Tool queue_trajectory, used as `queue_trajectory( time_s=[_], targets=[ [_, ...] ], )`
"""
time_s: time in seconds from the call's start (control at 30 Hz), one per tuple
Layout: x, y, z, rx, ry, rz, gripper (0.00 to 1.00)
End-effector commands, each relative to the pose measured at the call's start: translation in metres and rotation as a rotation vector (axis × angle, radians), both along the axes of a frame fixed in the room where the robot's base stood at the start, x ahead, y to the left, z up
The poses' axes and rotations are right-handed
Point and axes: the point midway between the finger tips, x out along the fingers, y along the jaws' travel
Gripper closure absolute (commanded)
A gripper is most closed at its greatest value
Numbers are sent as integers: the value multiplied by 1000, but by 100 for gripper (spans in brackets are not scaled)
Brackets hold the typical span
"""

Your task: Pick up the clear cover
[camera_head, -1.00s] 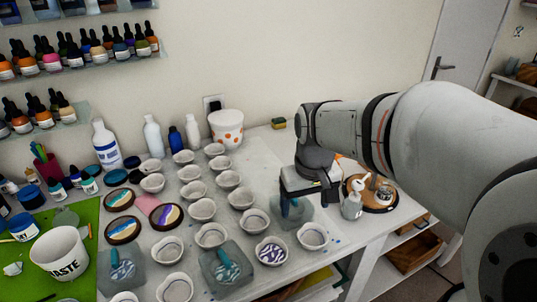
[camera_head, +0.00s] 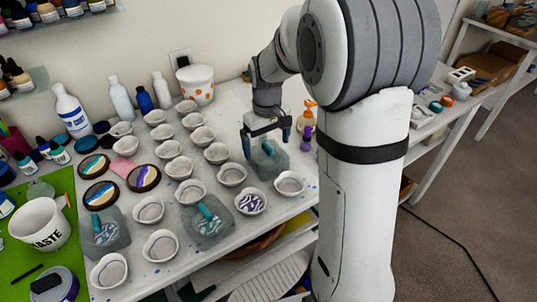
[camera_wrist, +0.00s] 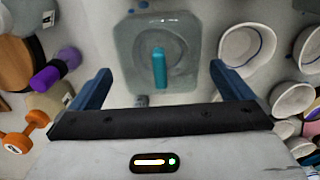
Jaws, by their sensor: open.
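A clear square cover (camera_head: 268,160) with a teal upright handle lies on the white table, right of the rows of cups. In the wrist view the clear cover (camera_wrist: 185,80) is ahead, with its teal handle (camera_wrist: 159,67) between the fingers. My gripper (camera_head: 266,138) is open and empty, pointing down just above this cover; its blue fingers (camera_wrist: 160,78) are apart on either side of the handle. I cannot tell the exact height gap. Two similar clear covers with teal handles (camera_head: 207,222) (camera_head: 105,232) lie farther left, over patterned contents.
Several white cups (camera_head: 218,153) stand in rows close left of the gripper. A cup (camera_head: 289,183) sits just in front of the cover. A spotted pot (camera_head: 196,84) stands near the wall.

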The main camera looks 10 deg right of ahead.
Motion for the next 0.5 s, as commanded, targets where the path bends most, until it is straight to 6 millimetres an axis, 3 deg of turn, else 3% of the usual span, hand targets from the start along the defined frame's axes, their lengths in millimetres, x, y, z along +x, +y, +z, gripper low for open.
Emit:
queue_trajectory(
  time_s=[0.13,0.37,0.5],
  targets=[
    [0,0,-15,0,1,0,0],
    [0,0,-17,0,-1,0,0],
    [0,0,-17,0,-1,0,9]
  ],
)
